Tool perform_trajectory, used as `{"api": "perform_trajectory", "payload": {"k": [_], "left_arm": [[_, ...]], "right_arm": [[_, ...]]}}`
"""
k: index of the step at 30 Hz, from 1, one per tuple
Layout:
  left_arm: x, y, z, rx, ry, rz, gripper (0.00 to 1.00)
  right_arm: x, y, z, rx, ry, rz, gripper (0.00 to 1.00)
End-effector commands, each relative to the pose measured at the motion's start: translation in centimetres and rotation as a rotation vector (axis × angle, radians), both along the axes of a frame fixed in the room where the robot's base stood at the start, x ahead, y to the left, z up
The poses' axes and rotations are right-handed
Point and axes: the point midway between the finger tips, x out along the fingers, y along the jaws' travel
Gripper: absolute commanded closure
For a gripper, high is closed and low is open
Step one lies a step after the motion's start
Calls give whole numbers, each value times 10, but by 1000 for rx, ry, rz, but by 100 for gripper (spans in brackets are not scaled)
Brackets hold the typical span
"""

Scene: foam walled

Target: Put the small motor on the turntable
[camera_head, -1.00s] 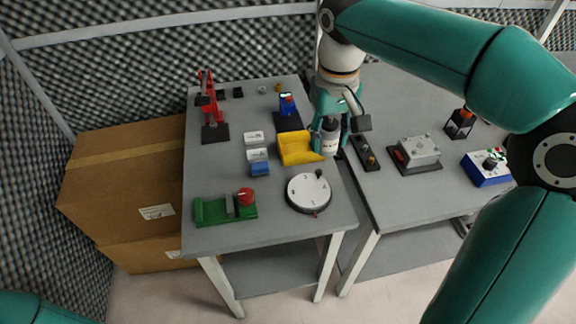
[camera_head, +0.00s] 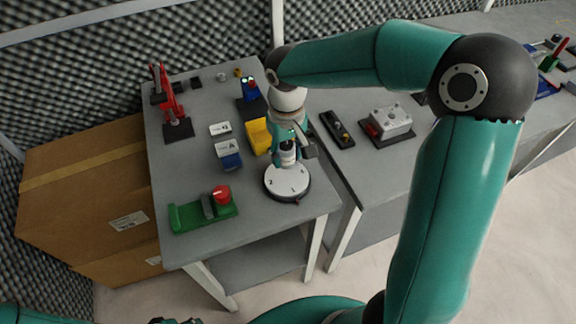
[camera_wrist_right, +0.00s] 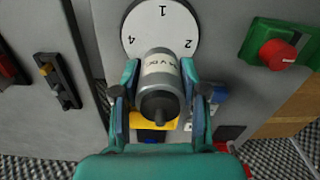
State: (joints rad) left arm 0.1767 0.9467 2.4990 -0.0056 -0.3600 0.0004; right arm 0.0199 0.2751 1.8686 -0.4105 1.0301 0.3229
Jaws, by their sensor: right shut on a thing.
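The small motor (camera_wrist_right: 161,85), a grey cylinder with a pale label and a dark end, is between the fingers of my right gripper (camera_wrist_right: 160,104), which is shut on it. In the head view the motor (camera_head: 288,155) hangs below my right gripper (camera_head: 288,150), over the far part of the turntable (camera_head: 286,188). The turntable is a round white disc with numbers and a dark rim; the wrist view also shows its face (camera_wrist_right: 150,22). The motor and gripper hide part of it. I cannot tell whether the motor touches the disc. My left gripper is not clearly in view.
A green fixture with a red knob (camera_head: 221,194) is left of the turntable. Blue-and-white blocks (camera_head: 229,156) and a red clamp (camera_head: 172,110) stand farther back. A dark strip (camera_head: 337,130) and a metal box (camera_head: 389,119) are to the right.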

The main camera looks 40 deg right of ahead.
Motion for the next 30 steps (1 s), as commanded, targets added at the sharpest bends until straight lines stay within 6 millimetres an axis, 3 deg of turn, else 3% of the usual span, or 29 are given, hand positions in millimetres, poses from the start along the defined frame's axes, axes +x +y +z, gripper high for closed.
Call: {"api": "perform_trajectory", "payload": {"k": [15,26,27,30], "left_arm": [[0,0,0,0,0,0,60],[0,0,-3,0,0,0,60],[0,0,-3,0,0,0,60],[0,0,-2,0,0,0,60]], "right_arm": [[0,0,-53,0,0,1,100],[1,1,-58,0,-2,1,100],[1,1,-58,0,-1,1,54],[1,1,-57,0,0,1,37]]}}
